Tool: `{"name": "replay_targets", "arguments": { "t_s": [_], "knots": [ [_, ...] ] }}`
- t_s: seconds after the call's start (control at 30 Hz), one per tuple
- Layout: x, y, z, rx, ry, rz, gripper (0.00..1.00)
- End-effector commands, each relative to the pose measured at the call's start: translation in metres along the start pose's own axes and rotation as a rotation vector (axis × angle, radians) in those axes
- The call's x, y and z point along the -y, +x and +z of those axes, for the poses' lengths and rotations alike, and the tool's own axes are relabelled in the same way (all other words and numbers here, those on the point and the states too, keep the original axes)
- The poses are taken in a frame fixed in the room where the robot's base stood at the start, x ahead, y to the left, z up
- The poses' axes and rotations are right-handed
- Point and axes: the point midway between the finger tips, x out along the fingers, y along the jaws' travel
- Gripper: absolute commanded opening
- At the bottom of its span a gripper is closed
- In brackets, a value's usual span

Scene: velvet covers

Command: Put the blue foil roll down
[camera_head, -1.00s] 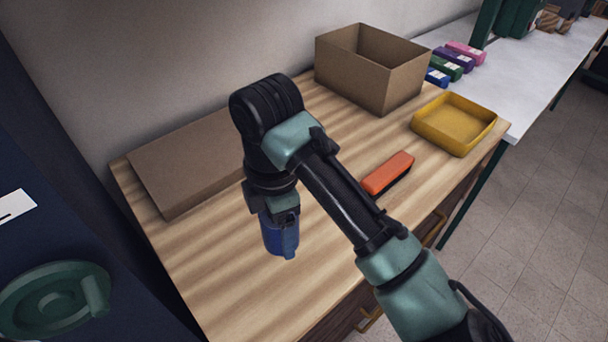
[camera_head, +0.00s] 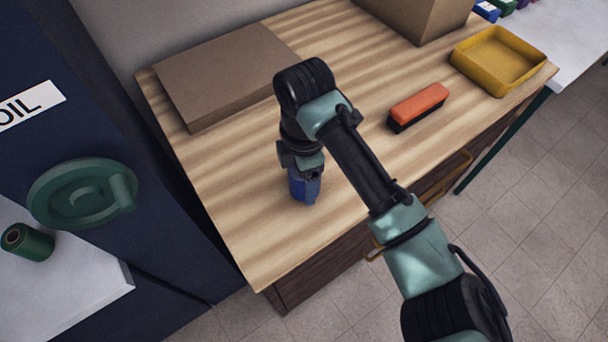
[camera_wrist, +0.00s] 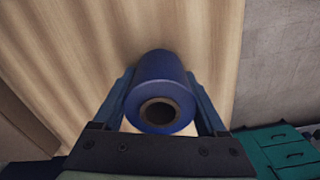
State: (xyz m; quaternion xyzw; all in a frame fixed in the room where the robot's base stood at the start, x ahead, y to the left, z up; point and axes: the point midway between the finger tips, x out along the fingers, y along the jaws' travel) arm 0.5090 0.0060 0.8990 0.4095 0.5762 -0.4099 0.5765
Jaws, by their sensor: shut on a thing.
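The blue foil roll (camera_head: 304,190) is upright in my gripper (camera_head: 302,177), over the left front part of the wooden tabletop (camera_head: 235,215). In the wrist view the roll (camera_wrist: 162,72) stands between the two fingers of my gripper (camera_wrist: 161,98), with its open cardboard core facing the camera. The fingers are shut on its sides. The roll's lower end is near the tabletop; whether it touches the wood cannot be told.
A flat brown box (camera_head: 225,70) lies at the back left. An orange-and-black brush-like block (camera_head: 418,105), a yellow tray (camera_head: 497,62) and an open cardboard box (camera_head: 425,18) are to the right. A dark blue cabinet (camera_head: 125,95) stands left; a green roll (camera_head: 27,242) is on a pale surface.

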Motion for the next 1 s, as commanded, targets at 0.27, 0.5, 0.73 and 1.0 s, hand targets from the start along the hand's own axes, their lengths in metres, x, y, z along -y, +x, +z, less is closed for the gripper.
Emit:
{"name": "replay_targets", "arguments": {
  "t_s": [0.27,0.5,0.73,1.0],
  "knots": [
    [0.0,0.002,0.0,0.001,0.0,0.0,0.96],
    [0.0,0.002,0.0,0.0,0.0,0.0,1.0],
    [-0.001,-0.019,0.0,0.001,-0.001,0.003,1.0],
    [-0.001,-0.078,-0.001,0.001,-0.002,0.003,1.0]
  ]
}}
